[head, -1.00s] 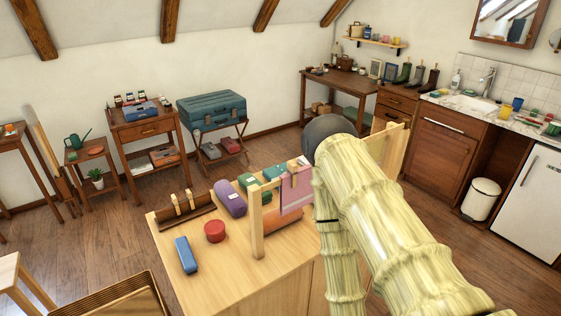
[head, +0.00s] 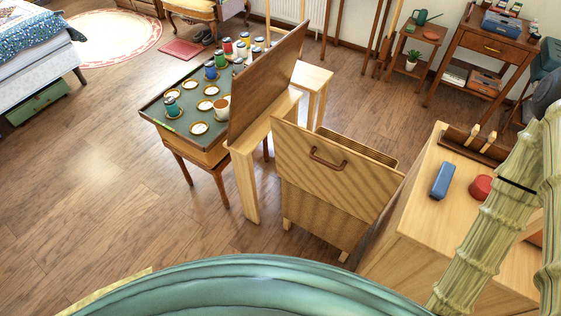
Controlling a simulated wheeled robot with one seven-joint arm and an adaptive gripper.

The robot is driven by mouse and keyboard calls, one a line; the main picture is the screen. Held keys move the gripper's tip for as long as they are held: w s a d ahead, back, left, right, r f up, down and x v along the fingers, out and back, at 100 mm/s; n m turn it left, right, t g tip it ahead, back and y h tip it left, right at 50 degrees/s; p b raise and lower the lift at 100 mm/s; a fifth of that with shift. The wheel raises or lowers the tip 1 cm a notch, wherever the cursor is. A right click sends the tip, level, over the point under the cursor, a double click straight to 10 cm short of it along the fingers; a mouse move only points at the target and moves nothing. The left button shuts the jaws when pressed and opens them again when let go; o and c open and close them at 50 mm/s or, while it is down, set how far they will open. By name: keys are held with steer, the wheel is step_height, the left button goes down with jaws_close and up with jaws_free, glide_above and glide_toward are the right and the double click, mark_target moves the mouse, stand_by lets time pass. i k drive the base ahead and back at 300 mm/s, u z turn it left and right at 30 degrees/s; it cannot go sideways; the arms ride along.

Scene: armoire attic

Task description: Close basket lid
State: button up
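The lid is raised and tilted, not lying flat over the top. Part of the slatted rim (head: 357,147) shows behind it. The lid hides most of the opening, so I cannot see inside. My arm crosses the right edge of the view, right of the basket and apart from it. My gripper is out of view.
A wooden counter (head: 424,215) with a blue case (head: 442,180) and a red round tin (head: 481,187) stands close right of the basket. A table with a green top (head: 188,115) and an upright brown panel (head: 268,80) is close behind-left. Open floor (head: 110,180) lies left.

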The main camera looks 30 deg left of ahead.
mark_target(361, 186)
steer(key=z, duration=1.35)
steer(key=k, duration=0.95)
steer(key=u, duration=1.15)
